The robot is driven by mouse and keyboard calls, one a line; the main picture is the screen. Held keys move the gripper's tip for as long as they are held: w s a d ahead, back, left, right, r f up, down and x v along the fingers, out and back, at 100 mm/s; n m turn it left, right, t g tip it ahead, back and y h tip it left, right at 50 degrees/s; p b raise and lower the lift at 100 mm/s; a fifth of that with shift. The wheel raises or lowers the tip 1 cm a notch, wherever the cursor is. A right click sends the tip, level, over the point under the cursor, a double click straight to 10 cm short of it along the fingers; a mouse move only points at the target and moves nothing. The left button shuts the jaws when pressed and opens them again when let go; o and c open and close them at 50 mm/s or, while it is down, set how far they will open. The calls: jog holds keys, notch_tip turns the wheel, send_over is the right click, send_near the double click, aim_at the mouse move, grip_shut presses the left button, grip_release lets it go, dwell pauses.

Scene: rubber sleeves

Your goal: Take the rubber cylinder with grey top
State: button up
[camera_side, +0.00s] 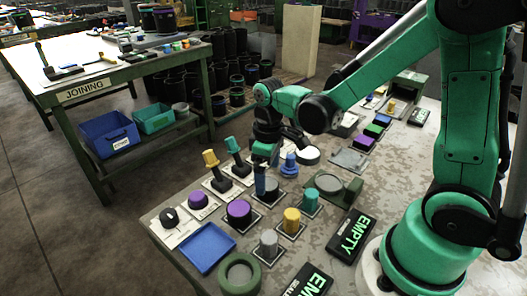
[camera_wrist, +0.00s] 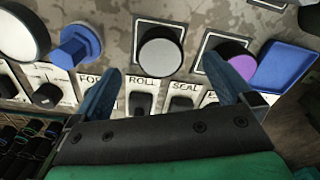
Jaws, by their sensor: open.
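In the wrist view a black rubber cylinder with a pale grey top (camera_wrist: 160,54) stands on a dark-framed square pad. It lies just beyond and between my gripper's two blue fingertips (camera_wrist: 162,66). The fingers are spread wide and nothing is held. In the side view my gripper (camera_side: 264,178) points down at this cylinder (camera_side: 272,187), which is partly hidden behind a finger. From these views I cannot tell the exact gap between the fingers and the cylinder.
A purple-topped cylinder (camera_wrist: 232,58) is close by the right finger. A blue knobbed piece (camera_wrist: 76,46) and a white-topped cylinder (camera_wrist: 18,34) are at left. A blue tray (camera_side: 207,247), yellow piece (camera_side: 291,220) and grey piece (camera_side: 269,243) stand nearby. Levers with labels line one side.

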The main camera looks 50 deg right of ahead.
aim_at(268, 184)
jog(key=shift+f, duration=2.05)
jog(key=c, duration=1.4)
jog(key=shift+r, duration=0.1)
